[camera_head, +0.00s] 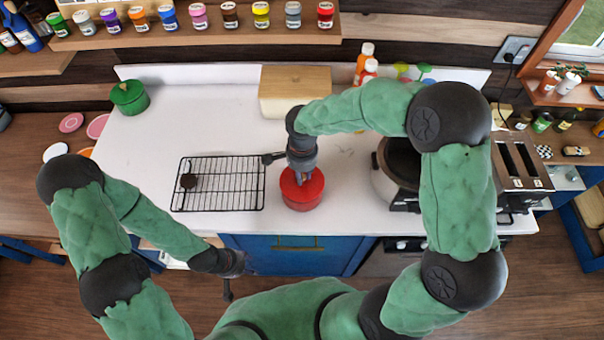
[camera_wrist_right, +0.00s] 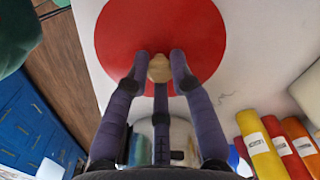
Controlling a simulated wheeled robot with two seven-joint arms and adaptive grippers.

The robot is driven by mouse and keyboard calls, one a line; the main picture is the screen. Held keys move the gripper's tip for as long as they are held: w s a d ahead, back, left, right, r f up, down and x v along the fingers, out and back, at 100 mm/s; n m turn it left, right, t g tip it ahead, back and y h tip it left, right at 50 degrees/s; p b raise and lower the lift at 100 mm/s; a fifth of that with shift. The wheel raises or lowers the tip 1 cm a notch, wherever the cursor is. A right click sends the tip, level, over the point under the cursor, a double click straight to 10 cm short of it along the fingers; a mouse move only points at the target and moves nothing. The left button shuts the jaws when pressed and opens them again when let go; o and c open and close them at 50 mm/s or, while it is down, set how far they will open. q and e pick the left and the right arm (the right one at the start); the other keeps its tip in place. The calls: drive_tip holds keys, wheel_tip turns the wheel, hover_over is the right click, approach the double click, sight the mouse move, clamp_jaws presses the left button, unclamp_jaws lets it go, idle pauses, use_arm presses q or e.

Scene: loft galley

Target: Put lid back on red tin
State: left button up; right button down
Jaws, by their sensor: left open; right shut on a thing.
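The red tin (camera_head: 303,206) stands on the white counter near its front edge, right of the wire rack. The round red lid (camera_wrist_right: 125,35) with a pale wooden knob (camera_wrist_right: 160,68) fills the top of the right wrist view. My right gripper (camera_head: 300,175) is over the tin, its fingers shut on the lid's knob. The lid is at the tin's top; whether it rests fully on the rim I cannot tell, as the gripper covers part of it. My left gripper (camera_head: 229,290) is open and empty, low in front of the counter, away from the tin.
A green lidded tin (camera_head: 129,97) stands back left.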

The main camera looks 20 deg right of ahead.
idle(0.4)
drive_tip(key=c, duration=0.5)
unclamp_jaws()
drive_tip(key=shift+r, duration=0.15)
drive_tip(key=shift+r+p, duration=1.9)
drive_tip(key=shift+r, duration=1.45)
clamp_jaws()
